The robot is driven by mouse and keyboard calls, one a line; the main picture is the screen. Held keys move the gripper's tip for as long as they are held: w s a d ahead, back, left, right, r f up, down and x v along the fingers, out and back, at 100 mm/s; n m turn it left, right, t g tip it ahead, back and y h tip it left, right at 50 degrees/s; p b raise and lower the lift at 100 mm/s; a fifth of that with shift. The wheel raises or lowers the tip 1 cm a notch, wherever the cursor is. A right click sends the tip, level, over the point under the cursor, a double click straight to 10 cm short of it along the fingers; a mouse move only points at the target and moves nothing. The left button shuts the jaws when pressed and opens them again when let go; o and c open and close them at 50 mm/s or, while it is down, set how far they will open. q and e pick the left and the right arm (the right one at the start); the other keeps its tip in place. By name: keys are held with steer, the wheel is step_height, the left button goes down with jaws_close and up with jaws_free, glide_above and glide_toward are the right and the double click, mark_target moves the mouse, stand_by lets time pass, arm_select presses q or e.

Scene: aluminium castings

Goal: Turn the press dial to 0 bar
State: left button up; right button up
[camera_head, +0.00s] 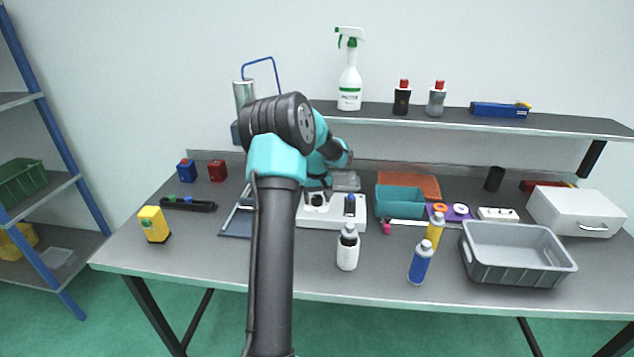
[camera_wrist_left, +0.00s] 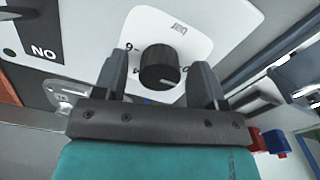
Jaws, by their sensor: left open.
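The press dial (camera_wrist_left: 159,67) is a black round knob on a white plate (camera_wrist_left: 200,30) marked "bar", with digits around it partly hidden. A light pointer mark shows on the knob's lower right side. My left gripper (camera_wrist_left: 160,75) is open, with one finger on each side of the dial; whether the fingers touch it I cannot tell. In the head view my left gripper (camera_head: 318,190) is over the white press unit (camera_head: 331,216), and the dial is mostly hidden under it. My right gripper is not in view.
Right of the press unit stand a teal bin (camera_head: 400,201) and a grey crate (camera_head: 516,254). A white bottle (camera_head: 347,250) and a blue bottle (camera_head: 420,262) stand near the front edge. A "NO" label (camera_wrist_left: 42,50) lies beside the dial plate.

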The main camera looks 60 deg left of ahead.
mark_target(318, 197)
arm_select(q)
step_height(318, 197, up, 17)
stand_by(0.5)
steer(key=shift+d, duration=0.1)
stand_by(0.3)
